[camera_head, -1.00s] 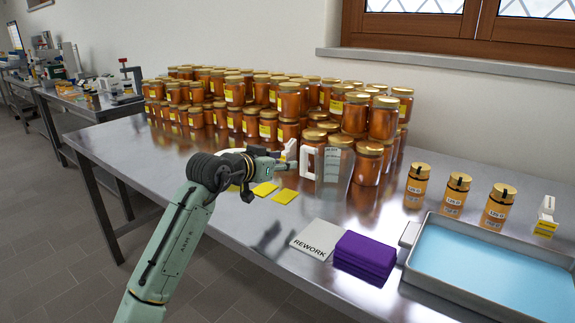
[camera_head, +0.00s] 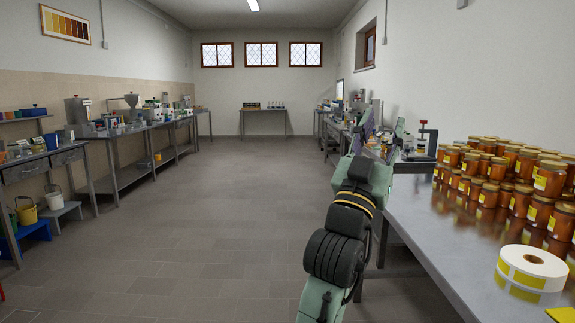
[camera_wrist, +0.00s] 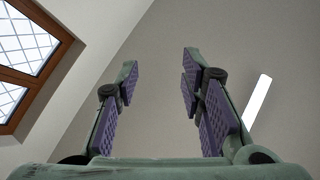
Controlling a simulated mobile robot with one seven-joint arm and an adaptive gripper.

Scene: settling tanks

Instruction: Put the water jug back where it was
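The water jug is not in view now. My gripper (camera_wrist: 160,78) shows in the wrist view with its two purple-padded fingers apart and nothing between them. In the head view my gripper (camera_head: 373,128) is raised in front of the far end of the right-hand benches, partly hidden by my arm. I cannot tell the place the jug came from.
A steel table (camera_head: 425,235) on the right bears many honey jars (camera_head: 512,195) and a label roll (camera_head: 532,268). Equipment benches (camera_head: 130,135) line the left wall. Buckets (camera_head: 53,197) stand low at the left. The middle floor (camera_head: 220,215) is clear.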

